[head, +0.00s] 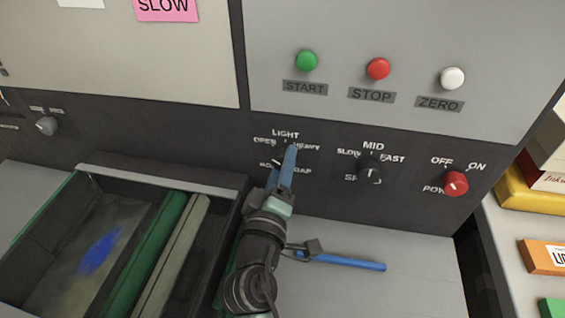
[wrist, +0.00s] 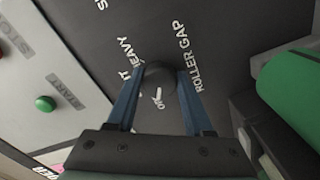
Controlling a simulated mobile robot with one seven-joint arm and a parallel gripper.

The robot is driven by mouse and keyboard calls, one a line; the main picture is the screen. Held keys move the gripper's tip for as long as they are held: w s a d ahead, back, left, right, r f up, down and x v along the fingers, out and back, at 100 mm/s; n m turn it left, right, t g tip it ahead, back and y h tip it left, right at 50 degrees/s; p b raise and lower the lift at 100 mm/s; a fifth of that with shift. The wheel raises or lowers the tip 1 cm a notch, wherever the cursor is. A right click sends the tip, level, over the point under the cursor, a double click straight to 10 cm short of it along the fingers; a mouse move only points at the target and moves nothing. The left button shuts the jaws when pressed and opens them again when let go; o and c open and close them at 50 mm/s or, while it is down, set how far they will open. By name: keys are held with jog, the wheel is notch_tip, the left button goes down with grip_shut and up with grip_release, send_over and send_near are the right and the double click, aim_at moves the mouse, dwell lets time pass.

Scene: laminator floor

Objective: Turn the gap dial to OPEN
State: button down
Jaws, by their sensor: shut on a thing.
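The gap dial (wrist: 158,76) is a dark round knob on the black panel, above the ROLLER GAP label (head: 284,167) in the head view. OPEN (head: 264,141), LIGHT (head: 286,133) and HEAVY (head: 306,147) are printed around it. My gripper (head: 289,150) reaches up to it and hides most of it. In the wrist view, the two blue fingers of my gripper (wrist: 160,80) are shut on the knob's sides. A short white mark shows at the knob's lower edge, near partly hidden letters; I cannot tell surely which label the pointer faces.
A black speed dial (head: 369,172) and red power knob (head: 456,183) are to the right. Green (head: 306,61), red (head: 378,69) and white (head: 453,78) buttons are above. A tray (head: 165,174) with a green roll stands left; a blue rod (head: 345,262) lies on the right surface.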

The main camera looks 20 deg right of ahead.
dwell(0.3)
jog(key=shift+c, duration=1.5)
grip_release()
jog(key=b+v, duration=0.3)
jog(key=v, duration=1)
